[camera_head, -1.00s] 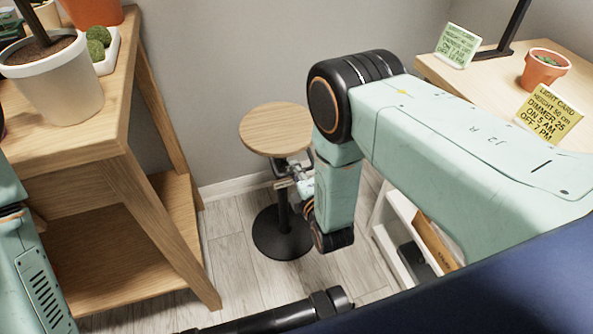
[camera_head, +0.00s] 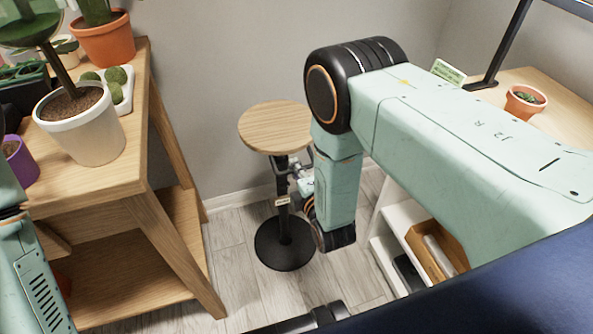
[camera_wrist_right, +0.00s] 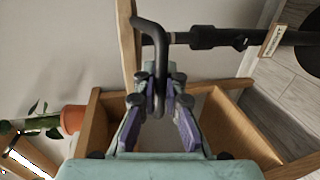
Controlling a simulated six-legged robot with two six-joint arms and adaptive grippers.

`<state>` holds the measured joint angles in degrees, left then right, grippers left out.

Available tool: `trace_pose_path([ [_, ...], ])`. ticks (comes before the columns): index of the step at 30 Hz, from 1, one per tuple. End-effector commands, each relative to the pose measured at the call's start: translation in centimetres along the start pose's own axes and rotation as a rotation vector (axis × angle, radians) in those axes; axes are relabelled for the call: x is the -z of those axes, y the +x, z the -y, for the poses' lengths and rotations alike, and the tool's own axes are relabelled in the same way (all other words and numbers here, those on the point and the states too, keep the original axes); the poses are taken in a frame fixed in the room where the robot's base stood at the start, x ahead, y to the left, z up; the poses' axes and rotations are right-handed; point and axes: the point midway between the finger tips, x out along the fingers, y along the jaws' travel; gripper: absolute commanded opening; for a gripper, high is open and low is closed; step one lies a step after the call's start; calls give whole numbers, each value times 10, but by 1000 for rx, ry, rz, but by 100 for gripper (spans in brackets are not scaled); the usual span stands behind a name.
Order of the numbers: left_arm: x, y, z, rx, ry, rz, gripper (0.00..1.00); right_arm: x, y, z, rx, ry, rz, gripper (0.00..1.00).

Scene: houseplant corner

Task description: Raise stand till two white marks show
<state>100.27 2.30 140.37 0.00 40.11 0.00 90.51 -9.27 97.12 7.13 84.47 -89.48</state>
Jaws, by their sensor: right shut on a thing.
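The stand has a round wooden top (camera_head: 276,127), a black pole and a round black base (camera_head: 285,246) on the floor. My right gripper (camera_head: 303,172) is beside the pole, just under the top. In the right wrist view my right gripper (camera_wrist_right: 160,98) is shut on the bent black handle (camera_wrist_right: 152,28) of the stand, and the pole (camera_wrist_right: 205,38) lies across the picture. A small pale label (camera_head: 282,201) is on the pole and also shows in the wrist view (camera_wrist_right: 271,40). My left gripper is out of view.
A wooden plant table (camera_head: 95,190) with several pots, including a white one (camera_head: 88,140), stands at the left. A desk (camera_head: 555,110) with a small terracotta pot (camera_head: 524,101) is at the right, and a white shelf (camera_head: 398,225) is below. Open floor surrounds the base.

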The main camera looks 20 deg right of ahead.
Motion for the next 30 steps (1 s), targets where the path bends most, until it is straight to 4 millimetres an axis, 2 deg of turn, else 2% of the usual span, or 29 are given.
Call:
trace_pose_path([
  [1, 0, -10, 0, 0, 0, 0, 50, 0, -2, -14, -7, 0, 1, 0],
  [10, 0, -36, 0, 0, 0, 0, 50, 0, -9, -47, -7, -1, 1, 0],
  [20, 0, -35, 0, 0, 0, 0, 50, 0, -10, -45, -2, 0, 1, 0],
  [21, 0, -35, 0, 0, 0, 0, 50, 0, -10, -44, -1, 0, 1, 8],
  [25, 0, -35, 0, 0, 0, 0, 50, 0, -10, -44, 0, 0, 1, 19],
  [30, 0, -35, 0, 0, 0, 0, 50, 0, -10, -44, -1, 0, 0, 19],
])
